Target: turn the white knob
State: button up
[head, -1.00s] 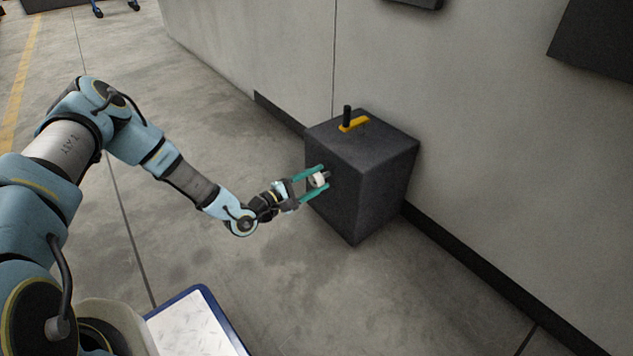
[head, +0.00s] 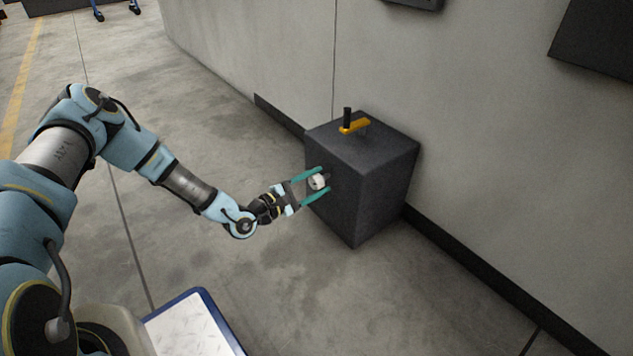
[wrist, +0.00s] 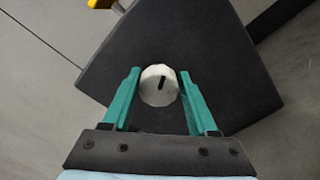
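The white knob (head: 318,182) sits on the front-left face of a dark grey box (head: 362,190). In the wrist view the knob (wrist: 158,92) is round and faceted, with a short black mark running nearly up and down. My gripper (head: 325,180) has two teal fingers, one on each side of the knob. In the wrist view the fingertips (wrist: 160,72) straddle the knob, with narrow gaps seeming to show at its sides. The fingers look open, not clamped on it.
A yellow bar with a black upright handle (head: 354,126) is on top of the box. The box stands against a grey wall (head: 480,150) with a dark skirting. The concrete floor (head: 200,100) left of the box is clear. A dark panel (head: 600,40) hangs upper right.

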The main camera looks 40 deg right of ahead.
jog(key=o, duration=0.3)
jog(key=shift+o, duration=0.2)
jog(key=a+p, duration=0.3)
jog(key=a, duration=0.7)
jog(key=shift+w+a, duration=0.35)
jog(key=shift+a, duration=0.05)
